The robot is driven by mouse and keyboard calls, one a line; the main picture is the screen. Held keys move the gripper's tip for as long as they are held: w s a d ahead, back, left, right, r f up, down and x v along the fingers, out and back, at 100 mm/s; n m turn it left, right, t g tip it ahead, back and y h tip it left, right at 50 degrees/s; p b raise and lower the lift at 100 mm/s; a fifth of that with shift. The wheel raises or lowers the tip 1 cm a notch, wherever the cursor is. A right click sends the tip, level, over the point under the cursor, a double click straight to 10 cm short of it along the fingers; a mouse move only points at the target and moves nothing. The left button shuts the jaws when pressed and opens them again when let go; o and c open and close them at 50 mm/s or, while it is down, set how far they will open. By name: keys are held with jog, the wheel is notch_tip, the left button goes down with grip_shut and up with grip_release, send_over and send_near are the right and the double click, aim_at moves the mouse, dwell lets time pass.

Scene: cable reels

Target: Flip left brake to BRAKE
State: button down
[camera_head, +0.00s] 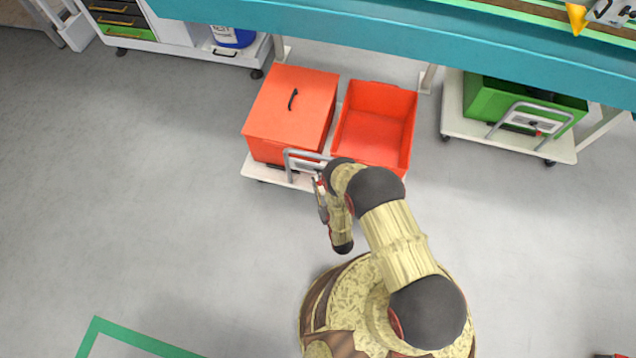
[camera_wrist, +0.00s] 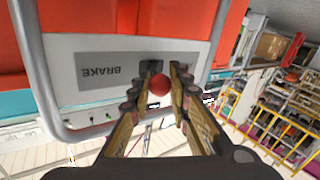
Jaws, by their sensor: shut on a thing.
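The left cart's brake lever ends in a red ball knob (camera_wrist: 159,84), seen in the wrist view between my fingertips. Behind it is a pale panel (camera_wrist: 205,52) with a grey label plate reading BRAKE (camera_wrist: 98,72), upside down in this view, to the left of the knob. My gripper (camera_wrist: 163,80) is shut on the knob. In the head view my gripper (camera_head: 319,180) is at the front of the left cart (camera_head: 257,172), by its grey handle (camera_head: 287,157). My arm hides part of the panel there.
The left cart carries an orange lidded box (camera_head: 292,105) and an open orange bin (camera_head: 374,130). The grey handle frame (camera_wrist: 47,85) surrounds the panel closely. A second cart (camera_head: 458,115) with a green box (camera_head: 490,100) stands right. Open floor lies left.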

jog(key=shift+w+d+n+y, duration=0.1)
jog(key=shift+n+y, duration=0.3)
jog(key=shift+y, duration=0.2)
jog(key=c, duration=1.6)
grip_release()
jog(key=shift+c, duration=0.2)
jog(key=shift+r, duration=5)
jog(key=shift+f, duration=0.1)
